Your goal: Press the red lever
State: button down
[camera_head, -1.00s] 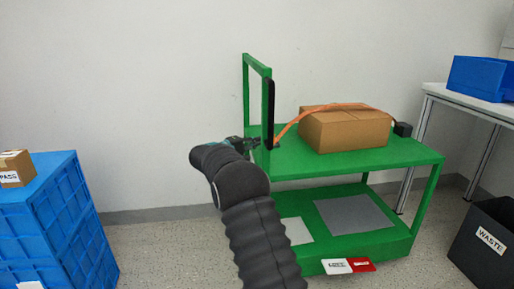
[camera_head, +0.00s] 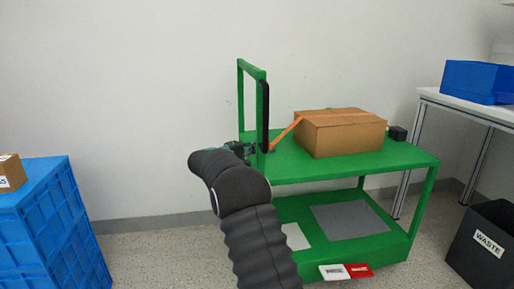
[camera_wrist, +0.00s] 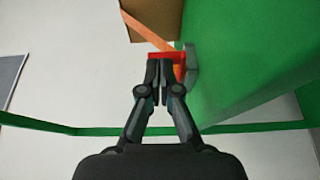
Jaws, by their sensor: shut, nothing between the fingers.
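The red lever (camera_wrist: 180,56) shows in the wrist view as a small red piece beside a grey part (camera_wrist: 191,66) at the green cart's edge. My gripper (camera_wrist: 159,66) is shut, with its fingertips right at the lever and partly covering it. I cannot tell whether they touch it. An orange strap (camera_wrist: 148,33) runs from there to the cardboard box. In the head view my gripper (camera_head: 243,150) is at the cart's left end, below the upright handle frame, and the lever cannot be made out.
The green cart (camera_head: 300,170) carries the cardboard box (camera_head: 342,137) and a small black block (camera_head: 398,133). Blue crates (camera_head: 40,222) stand at the left. A waste bin (camera_head: 488,245) and a white table (camera_head: 470,105) with a blue bin (camera_head: 480,80) are at the right.

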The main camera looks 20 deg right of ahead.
jog(key=s+v, duration=0.2)
jog(key=v, duration=1.1)
jog(key=shift+s+d, duration=0.25)
jog(key=shift+d, duration=0.15)
